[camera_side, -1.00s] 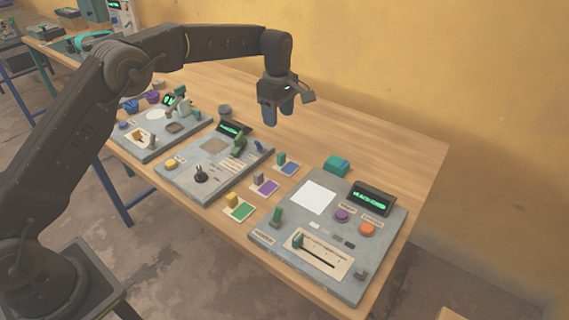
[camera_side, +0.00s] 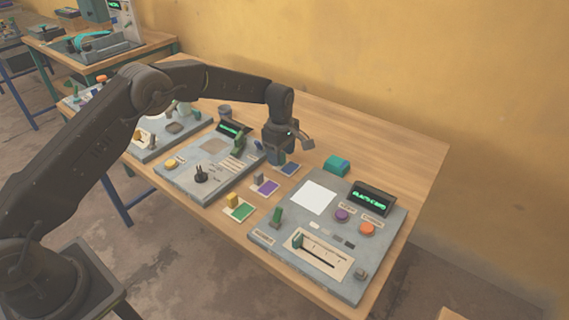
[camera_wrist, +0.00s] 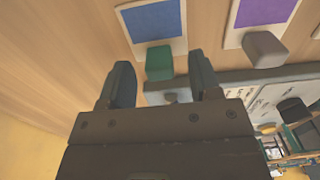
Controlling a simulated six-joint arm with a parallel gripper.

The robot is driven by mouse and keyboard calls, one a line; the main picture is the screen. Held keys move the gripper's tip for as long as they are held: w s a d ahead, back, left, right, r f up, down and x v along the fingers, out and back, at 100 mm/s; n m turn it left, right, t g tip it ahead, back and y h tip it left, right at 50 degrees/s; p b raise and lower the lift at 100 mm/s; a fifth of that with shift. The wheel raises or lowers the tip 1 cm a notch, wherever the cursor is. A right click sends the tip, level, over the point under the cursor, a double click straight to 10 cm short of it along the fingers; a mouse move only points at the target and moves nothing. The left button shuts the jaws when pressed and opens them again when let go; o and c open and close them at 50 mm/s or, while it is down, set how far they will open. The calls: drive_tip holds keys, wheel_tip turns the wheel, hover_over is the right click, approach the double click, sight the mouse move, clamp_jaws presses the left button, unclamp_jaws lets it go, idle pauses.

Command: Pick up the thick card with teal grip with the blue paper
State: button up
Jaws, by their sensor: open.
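The thick card with blue paper (camera_wrist: 155,22) lies on the wooden table, and its teal grip (camera_wrist: 159,62) stands up at one end of it. In the side view the blue card (camera_side: 290,169) is partly hidden by my gripper (camera_side: 278,152), which is low over it. In the wrist view my gripper (camera_wrist: 162,82) is open and points down. Its two fingers are on either side of the teal grip in the picture, with a gap to each side. I cannot tell whether the fingertips are level with the grip. Nothing is held.
A purple card (camera_side: 266,187) with a grey-brown grip and a green card (camera_side: 239,209) with a yellow grip lie close by. A grey panel (camera_side: 216,192) is to the left, another panel (camera_side: 268,236) to the right. A teal block (camera_side: 337,166) stands behind.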

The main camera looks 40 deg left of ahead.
drive_tip(key=shift+f, duration=0.55)
drive_tip(key=shift+c, duration=0.3)
drive_tip(key=c, duration=0.9)
drive_tip(key=shift+r, duration=0.2)
drive_tip(key=shift+c, duration=0.2)
